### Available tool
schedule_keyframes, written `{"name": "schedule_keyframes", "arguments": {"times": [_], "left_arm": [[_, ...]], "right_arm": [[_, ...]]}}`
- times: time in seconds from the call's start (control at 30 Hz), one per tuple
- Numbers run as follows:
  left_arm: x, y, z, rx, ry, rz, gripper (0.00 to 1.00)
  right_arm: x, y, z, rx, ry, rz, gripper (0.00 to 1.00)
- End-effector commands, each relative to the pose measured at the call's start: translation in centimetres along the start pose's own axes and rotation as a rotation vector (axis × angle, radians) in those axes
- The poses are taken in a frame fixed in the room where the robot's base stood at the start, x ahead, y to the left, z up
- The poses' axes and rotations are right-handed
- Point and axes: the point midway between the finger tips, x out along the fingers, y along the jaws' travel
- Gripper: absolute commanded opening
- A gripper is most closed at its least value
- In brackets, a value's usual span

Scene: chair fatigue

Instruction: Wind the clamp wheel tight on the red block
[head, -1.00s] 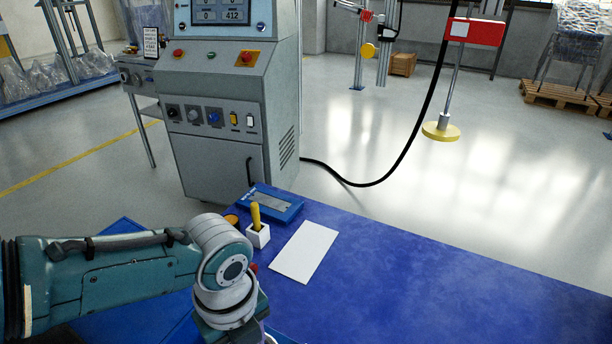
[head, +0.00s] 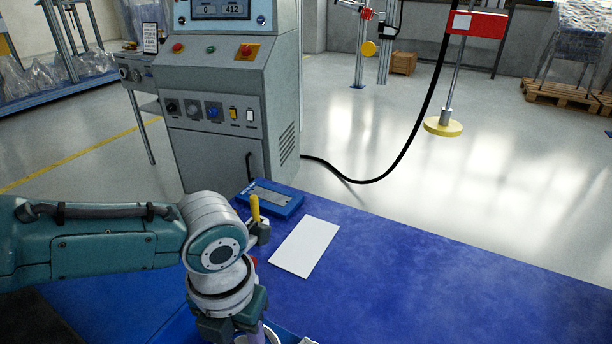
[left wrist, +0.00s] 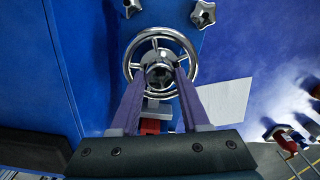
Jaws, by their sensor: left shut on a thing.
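The chrome clamp wheel (left wrist: 134,50) shows in the left wrist view, a spoked ring with a hub at its middle. My left gripper (left wrist: 161,76) has its two purple fingers on either side of the hub and is shut on the wheel there. The red block (left wrist: 150,126) shows partly between the fingers, below the wheel in the picture; the contact between clamp and block is hidden. In the head view my left gripper (head: 255,334) is at the bottom edge, mostly hidden by its wrist. My right gripper is in neither view.
Two star-shaped knobs (left wrist: 203,13) are beyond the wheel. A white sheet (head: 305,246) lies on the blue table (head: 440,290), near a yellow-handled item (head: 255,208) and a blue case (head: 272,198). A grey control cabinet (head: 225,150) stands behind. The table's right side is clear.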

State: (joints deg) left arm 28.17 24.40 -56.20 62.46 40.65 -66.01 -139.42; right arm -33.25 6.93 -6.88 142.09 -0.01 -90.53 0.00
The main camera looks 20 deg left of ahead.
Motion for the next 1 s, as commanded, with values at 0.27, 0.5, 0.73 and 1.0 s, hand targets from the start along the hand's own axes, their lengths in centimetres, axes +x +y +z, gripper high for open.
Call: {"name": "schedule_keyframes", "arguments": {"times": [0.27, 0.5, 0.73, 1.0], "left_arm": [[0.18, 0.12, 0.02, 0.204, -0.001, 0.003, 0.00], [0.13, 0.12, 0.01, 0.310, 0.000, 0.002, 0.00], [0.08, 0.09, 0.00, 0.353, 0.000, 0.002, 0.00], [0.06, 0.09, 0.00, 0.358, 0.000, 0.002, 0.00]], "right_arm": [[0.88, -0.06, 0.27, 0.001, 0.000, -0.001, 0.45], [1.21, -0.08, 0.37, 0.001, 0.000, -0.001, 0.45], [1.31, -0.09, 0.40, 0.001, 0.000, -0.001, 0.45], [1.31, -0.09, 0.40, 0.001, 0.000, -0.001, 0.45]]}}
